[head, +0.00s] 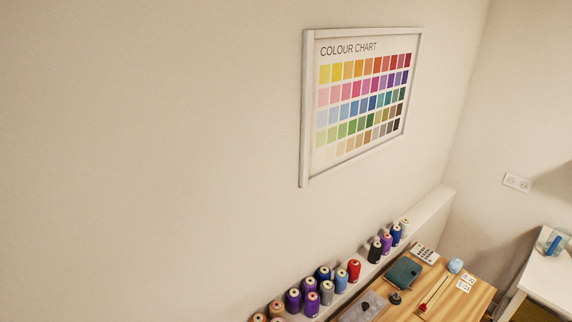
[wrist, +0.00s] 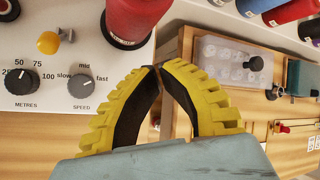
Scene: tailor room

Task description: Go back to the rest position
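In the wrist view my gripper (wrist: 157,69) has yellow ridged fingers with dark inner pads. The fingertips meet, and nothing shows between them. They overlap the edge of a white control panel (wrist: 60,115) in the picture, just below a red thread cone (wrist: 138,18). I cannot tell how far the tips are from the panel. The head view does not show my arm or gripper.
The panel has a METRES dial (wrist: 20,81), a SPEED dial (wrist: 83,86) and a yellow knob (wrist: 48,42). A clear-lidded box (wrist: 232,63) lies at right. In the head view, several thread cones line a wall ledge beside a wooden table (head: 479,291), below a colour chart (head: 362,100).

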